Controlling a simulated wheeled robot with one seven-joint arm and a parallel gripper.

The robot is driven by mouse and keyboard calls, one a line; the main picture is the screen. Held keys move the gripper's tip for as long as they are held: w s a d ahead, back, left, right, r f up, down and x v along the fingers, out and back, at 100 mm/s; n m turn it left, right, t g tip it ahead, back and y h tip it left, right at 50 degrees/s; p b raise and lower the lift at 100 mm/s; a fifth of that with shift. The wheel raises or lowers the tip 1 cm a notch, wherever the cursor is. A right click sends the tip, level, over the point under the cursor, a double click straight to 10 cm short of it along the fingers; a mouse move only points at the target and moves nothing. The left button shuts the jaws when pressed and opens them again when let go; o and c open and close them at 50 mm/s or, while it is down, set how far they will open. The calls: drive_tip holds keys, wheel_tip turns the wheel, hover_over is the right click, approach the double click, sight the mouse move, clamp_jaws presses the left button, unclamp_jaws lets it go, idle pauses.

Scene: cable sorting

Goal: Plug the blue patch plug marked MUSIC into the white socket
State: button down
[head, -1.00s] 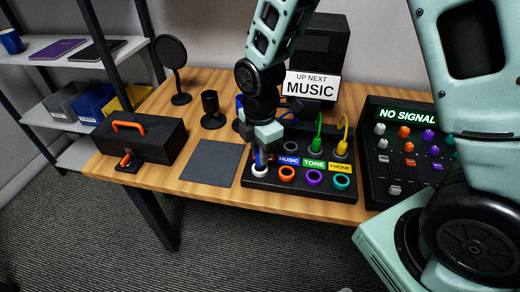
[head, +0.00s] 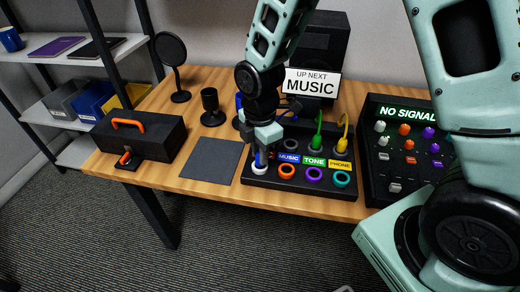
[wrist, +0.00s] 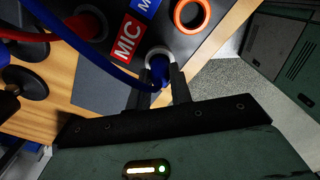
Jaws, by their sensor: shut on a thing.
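My gripper (head: 262,157) is shut on the blue plug (wrist: 159,70), whose blue cable (wrist: 95,55) runs up and left in the wrist view. The plug is at the white socket (head: 259,168), in the front left corner of the black patch box (head: 300,186). In the wrist view the white socket's ring (wrist: 152,52) shows around the plug's end. I cannot tell how deep the plug sits. The blue MUSIC label (head: 288,157) is on the box, behind the orange socket (head: 286,172). My fingers hide part of the plug.
A green plug (head: 317,138) and a yellow plug (head: 342,142) stand in the back row. A red plug (wrist: 85,25) is beside the MIC label (wrist: 127,39). A mixer (head: 400,150) stands right of the box. A bare dark mat (head: 213,162) lies left.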

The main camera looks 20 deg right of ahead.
drive_tip(key=c, duration=0.7)
unclamp_jaws()
drive_tip(key=shift+r, duration=0.15)
wheel_tip(320, 180, up, 7)
drive_tip(key=p, duration=0.6)
drive_tip(key=shift+p, duration=0.35)
drive_tip(key=s+a+r+m, duration=0.3)
drive_tip(key=s+r+m, duration=0.3)
drive_tip(key=s, duration=0.4)
drive_tip(key=s+a+r+m, duration=0.3)
drive_tip(key=s+r+m, duration=0.3)
drive_tip(key=s, duration=0.4)
drive_tip(key=shift+r+y, duration=0.3)
drive_tip(key=shift+r, duration=0.1)
